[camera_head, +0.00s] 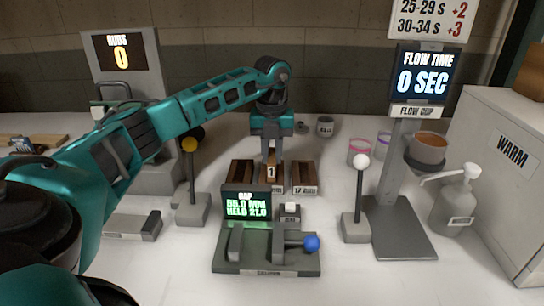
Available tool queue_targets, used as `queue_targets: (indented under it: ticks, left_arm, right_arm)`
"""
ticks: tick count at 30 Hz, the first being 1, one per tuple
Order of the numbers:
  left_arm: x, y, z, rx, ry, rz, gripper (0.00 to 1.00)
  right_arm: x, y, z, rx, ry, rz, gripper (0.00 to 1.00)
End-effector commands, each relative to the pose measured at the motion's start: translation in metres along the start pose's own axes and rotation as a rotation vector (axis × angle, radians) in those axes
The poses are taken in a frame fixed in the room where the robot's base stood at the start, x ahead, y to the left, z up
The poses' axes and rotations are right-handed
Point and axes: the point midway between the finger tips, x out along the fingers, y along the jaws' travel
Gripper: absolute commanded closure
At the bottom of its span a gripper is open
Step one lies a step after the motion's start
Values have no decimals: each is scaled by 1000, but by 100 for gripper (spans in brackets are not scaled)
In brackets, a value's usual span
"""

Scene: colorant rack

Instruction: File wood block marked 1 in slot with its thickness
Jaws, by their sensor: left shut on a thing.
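The wood block marked 1 (271,171) is a small brown block with a white number label. My left gripper (272,155) points down and is shut on it, at the middle slot of the dark brown rack. A left slot part (241,172) and a right slot part (304,175) of the rack flank it. The right one has a label that seems to read 17 mm; the other labels are partly hidden. I cannot tell whether the block is down in the slot or just above it. My right gripper is not in view.
A caliper station (266,262) with a green display reading "GAP 35.0 MM HELD 21.0" and a blue-knobbed lever (311,243) stands in front of the rack. A white-knobbed lever (361,162), flow cup stand (400,220), pump bottle (458,205) and WARM cabinet (510,160) are at right.

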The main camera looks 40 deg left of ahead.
Motion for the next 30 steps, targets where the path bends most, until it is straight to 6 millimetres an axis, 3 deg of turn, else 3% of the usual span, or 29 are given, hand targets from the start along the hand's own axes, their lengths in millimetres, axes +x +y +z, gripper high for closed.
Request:
queue_targets:
  ticks: [2, 13, 14, 21, 30]
  left_arm:
    - [9, 0, 0, 0, 1, 0, 100]
    - [13, 0, 0, 0, -1, -1, 100]
    - [13, 0, 0, 0, -1, -1, 77]
    - [13, 0, 0, 0, 0, -1, 54]
    - [9, 0, 0, 0, -1, -1, 53]
  right_arm:
    - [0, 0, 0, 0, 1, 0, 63]
    - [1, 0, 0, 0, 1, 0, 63]
    - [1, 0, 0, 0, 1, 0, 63]
    - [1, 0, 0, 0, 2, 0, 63]
    - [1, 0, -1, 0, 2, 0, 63]
